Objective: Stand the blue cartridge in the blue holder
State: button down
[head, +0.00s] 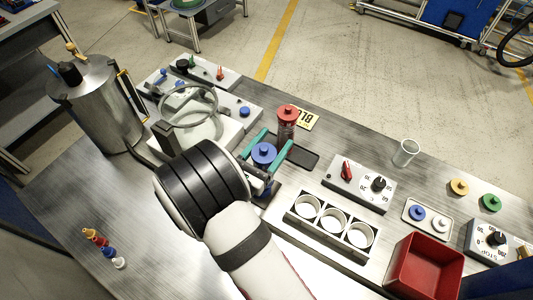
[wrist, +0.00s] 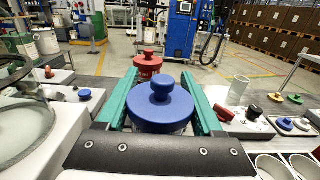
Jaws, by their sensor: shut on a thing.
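The blue cartridge, with its round blue cap and knob (head: 263,153), is between the teal fingers of my gripper (head: 266,152). In the wrist view the blue cap (wrist: 161,108) sits upright between the two fingers (wrist: 160,105), which are closed on its sides. Its lower body is mostly hidden by the cap and my gripper. A dark blue edge (head: 265,197) shows just below my gripper; I cannot tell if it is the blue holder. I cannot tell the gap beneath the cartridge.
A red cartridge (head: 287,122) stands just beyond, beside a yellow label (head: 307,119). A dark flat tray (head: 301,158) lies right of my gripper. A white block with three round wells (head: 290,222), a dial panel (head: 330,177) and a red bin (head: 399,286) are at right. A glass-ringed apparatus (head: 216,97) is left.

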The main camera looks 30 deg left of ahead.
jog(key=f, duration=0.2)
jog(key=a+f, duration=0.1)
jog(key=f, duration=0.1)
jog(key=shift+s+a+f, duration=0.15)
jog(key=shift+f, duration=0.4)
jog(key=shift+c, duration=0.2)
grip_release()
